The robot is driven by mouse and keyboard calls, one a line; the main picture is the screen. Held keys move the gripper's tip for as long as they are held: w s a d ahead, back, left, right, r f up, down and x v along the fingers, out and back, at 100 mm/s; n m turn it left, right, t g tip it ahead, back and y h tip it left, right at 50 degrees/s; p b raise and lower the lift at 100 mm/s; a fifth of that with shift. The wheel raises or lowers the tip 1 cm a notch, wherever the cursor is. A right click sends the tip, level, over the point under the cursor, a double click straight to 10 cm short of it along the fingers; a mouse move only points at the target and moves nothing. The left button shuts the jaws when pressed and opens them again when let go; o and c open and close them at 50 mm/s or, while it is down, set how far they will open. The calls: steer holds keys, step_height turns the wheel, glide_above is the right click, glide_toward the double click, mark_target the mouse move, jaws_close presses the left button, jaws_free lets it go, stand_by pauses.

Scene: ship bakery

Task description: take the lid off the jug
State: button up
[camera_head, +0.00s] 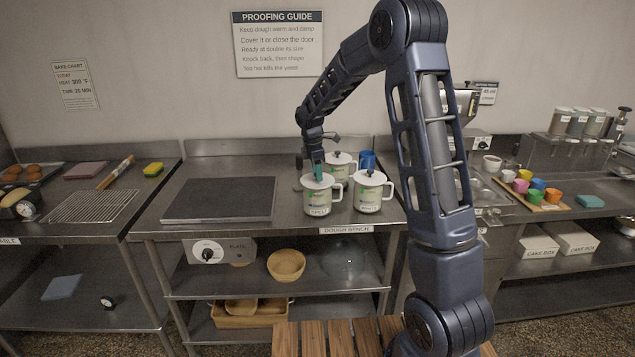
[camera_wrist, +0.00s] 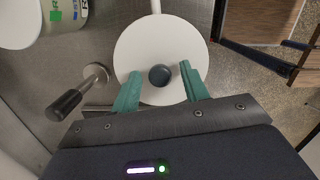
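Three white jugs with white lids and green labels stand close together on the dough bench in the head view: a front left jug (camera_head: 317,205), a front right jug (camera_head: 368,198) and a back jug (camera_head: 340,161). My gripper (camera_wrist: 160,90) is over the front left jug. In the wrist view its green fingers are open on either side of the dark round knob (camera_wrist: 160,75) of the white lid (camera_wrist: 160,40). Gaps show between the knob and both fingers. The lid sits on the jug. Another jug (camera_wrist: 65,12) shows at the top left.
A dark flat slab (camera_head: 218,200) lies left on the dough bench (camera_head: 215,160). The front right jug is very near.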

steer(key=c, duration=0.9)
steer(key=shift+o, duration=0.2)
steer(key=shift+r, duration=0.1)
